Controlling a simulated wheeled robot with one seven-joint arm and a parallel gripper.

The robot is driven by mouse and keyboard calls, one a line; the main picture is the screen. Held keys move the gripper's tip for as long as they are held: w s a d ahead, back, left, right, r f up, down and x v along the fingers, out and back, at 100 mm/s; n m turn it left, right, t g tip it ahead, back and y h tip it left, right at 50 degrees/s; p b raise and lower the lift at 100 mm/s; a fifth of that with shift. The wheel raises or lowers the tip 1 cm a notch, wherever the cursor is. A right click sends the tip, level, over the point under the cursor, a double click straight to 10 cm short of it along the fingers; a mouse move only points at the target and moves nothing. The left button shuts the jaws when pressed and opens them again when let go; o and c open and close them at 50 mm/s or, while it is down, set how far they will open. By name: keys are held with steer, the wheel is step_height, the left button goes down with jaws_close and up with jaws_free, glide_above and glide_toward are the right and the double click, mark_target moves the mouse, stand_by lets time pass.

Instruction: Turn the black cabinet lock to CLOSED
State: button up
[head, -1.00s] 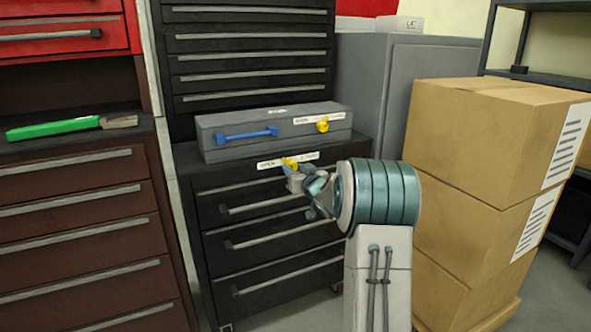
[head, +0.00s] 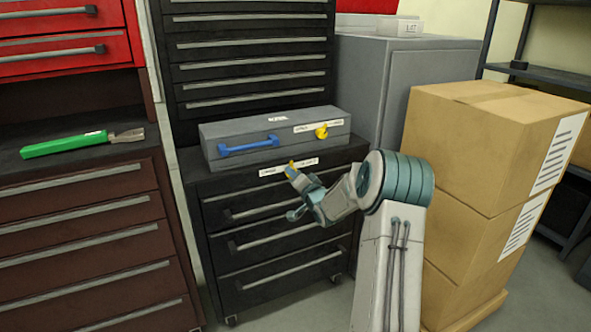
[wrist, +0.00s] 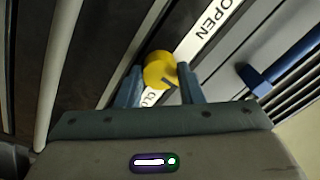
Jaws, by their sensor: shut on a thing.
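The black cabinet (head: 225,222) stands in the middle of the head view, with a white label strip (head: 270,171) along its top front edge. Its yellow lock knob (head: 291,165) is mostly hidden by my gripper in the head view. In the wrist view the round yellow knob (wrist: 160,70) sits over the label strip (wrist: 205,32), which reads OPEN at one end; the other word is mostly covered. My gripper (wrist: 160,84) has one finger on each side of the knob and is shut on it. A dark notch shows on the knob's lower right.
A grey toolbox (head: 300,145) with a blue handle (head: 248,146) and its own yellow knob (head: 321,131) stands on the cabinet. Stacked cardboard boxes (head: 480,150) are close to the right of my arm. A brown cabinet (head: 80,225) stands at left.

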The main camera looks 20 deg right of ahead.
steer(key=m+p, duration=0.2)
steer(key=m, duration=0.1)
steer(key=shift+r+m, duration=0.1)
steer(key=shift+m, duration=0.3)
steer(key=shift+m+p, duration=1.25)
steer(key=shift+m, duration=0.65)
steer(key=o, duration=1)
steer(key=s+p, duration=0.1)
steer(key=s, duration=1.3)
steer(key=shift+d, duration=0.3)
steer(key=shift+w+a+p, duration=0.1)
steer(key=shift+p, duration=0.2)
